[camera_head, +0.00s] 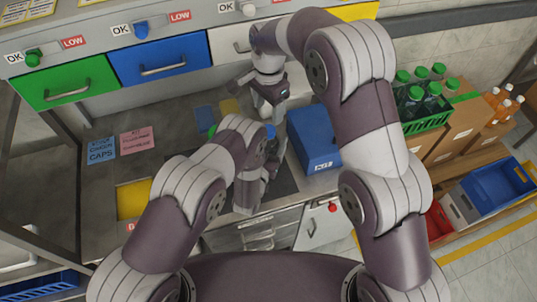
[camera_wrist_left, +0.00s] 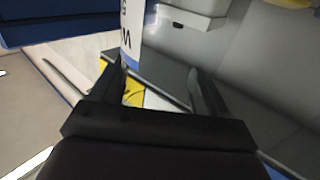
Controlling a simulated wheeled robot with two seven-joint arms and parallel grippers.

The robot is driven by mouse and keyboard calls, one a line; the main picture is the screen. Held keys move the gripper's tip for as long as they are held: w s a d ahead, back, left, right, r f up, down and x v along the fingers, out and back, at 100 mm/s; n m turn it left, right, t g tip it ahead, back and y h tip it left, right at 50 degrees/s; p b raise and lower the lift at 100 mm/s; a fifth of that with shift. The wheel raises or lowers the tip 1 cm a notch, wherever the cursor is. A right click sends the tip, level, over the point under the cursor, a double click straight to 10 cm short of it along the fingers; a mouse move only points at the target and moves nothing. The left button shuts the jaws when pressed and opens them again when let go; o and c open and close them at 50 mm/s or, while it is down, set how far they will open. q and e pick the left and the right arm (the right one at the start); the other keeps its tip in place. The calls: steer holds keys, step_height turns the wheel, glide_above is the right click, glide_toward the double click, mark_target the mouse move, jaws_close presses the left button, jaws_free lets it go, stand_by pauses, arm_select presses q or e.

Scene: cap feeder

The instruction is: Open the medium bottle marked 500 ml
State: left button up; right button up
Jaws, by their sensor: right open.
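A bottle with a white label marked with a dark blue "M" (camera_wrist_left: 132,38) shows in the left wrist view, just beyond the left finger; its top is cut off. In the head view, a small blue cap-like thing (camera_head: 271,131) shows beside my left wrist, and the bottle body is hidden. My left gripper (camera_wrist_left: 158,85) has its fingers apart with a gap between them, so it is open; the head view mostly hides it behind its arm. My right gripper (camera_head: 271,112) points down, open, above and close to the blue thing.
A blue box (camera_head: 313,138) stands to the right of the grippers. Green (camera_head: 67,80) and blue (camera_head: 160,60) drawers line the back. A crate of green-capped bottles (camera_head: 427,122) is at the right. A yellow square (camera_head: 133,199) and paper notes (camera_head: 102,149) lie at the left.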

arm_select(q)
jaws_close()
arm_select(e)
steer(key=shift+r, duration=0.1)
steer(key=m, duration=0.5)
steer(key=shift+m, duration=0.4)
steer(key=m, duration=0.6)
steer(key=shift+s+m, duration=0.15)
steer(key=shift+m, duration=0.15)
steer(key=shift+f+m, duration=0.25)
steer(key=shift+m, duration=0.15)
step_height(320, 180, down, 8)
steer(key=shift+r, duration=0.2)
